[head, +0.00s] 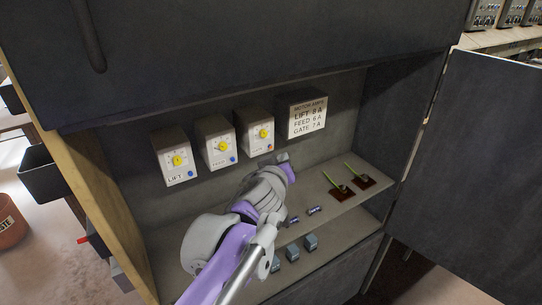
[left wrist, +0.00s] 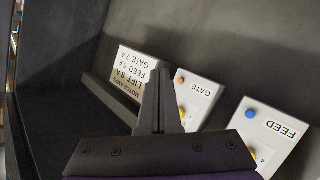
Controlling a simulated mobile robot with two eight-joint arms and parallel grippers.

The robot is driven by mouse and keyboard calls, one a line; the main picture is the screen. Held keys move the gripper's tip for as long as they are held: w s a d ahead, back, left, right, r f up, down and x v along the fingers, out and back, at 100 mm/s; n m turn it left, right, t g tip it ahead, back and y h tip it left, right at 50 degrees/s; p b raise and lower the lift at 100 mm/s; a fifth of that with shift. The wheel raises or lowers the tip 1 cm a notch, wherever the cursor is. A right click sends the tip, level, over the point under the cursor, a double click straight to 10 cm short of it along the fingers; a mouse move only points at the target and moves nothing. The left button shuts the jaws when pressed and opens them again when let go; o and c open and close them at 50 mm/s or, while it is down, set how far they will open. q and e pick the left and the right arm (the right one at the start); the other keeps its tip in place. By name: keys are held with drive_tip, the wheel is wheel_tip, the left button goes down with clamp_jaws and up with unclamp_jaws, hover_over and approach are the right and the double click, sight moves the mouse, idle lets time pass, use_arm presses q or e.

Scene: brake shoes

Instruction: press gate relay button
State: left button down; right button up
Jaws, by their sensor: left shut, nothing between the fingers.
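The gate relay (head: 244,130) is a pale box with a yellow dial, on the back wall of the cabinet, rightmost of three relays. In the left wrist view the box labelled GATE (left wrist: 205,100) appears upside down, with a small orange button (left wrist: 180,80) near its corner. My left gripper (head: 284,158) is shut and empty, just below and right of the gate relay in the head view. In the left wrist view its fingertips (left wrist: 158,74) overlap the space beside the orange button; I cannot tell whether they touch it. My right gripper is not in view.
The FEED relay (head: 212,141) and LIFT relay (head: 169,156) stand to the left, each with a blue button. A motor amps sign (head: 307,117) is at right. Two dark red blocks with green levers (head: 340,192) sit on the shelf. An open door (head: 470,160) bounds the right.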

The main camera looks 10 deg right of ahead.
sight(270, 147)
use_arm(q)
drive_tip(key=shift+w+a+r, duration=0.1)
drive_tip(key=shift+w+a, duration=0.1)
drive_tip(key=shift+w, duration=0.35)
drive_tip(key=shift+w+a, duration=0.2)
drive_tip(key=shift+w, duration=0.35)
drive_tip(key=shift+w, duration=0.15)
idle(1.2)
drive_tip(key=shift+w+a, duration=0.1)
drive_tip(key=shift+w, duration=0.2)
drive_tip(key=shift+w+a, duration=0.15)
drive_tip(key=shift+w, duration=0.15)
idle(0.5)
idle(0.4)
drive_tip(key=shift+s+d+p, duration=0.25)
drive_tip(key=shift+s+p, duration=0.45)
drive_tip(key=shift+p, duration=0.25)
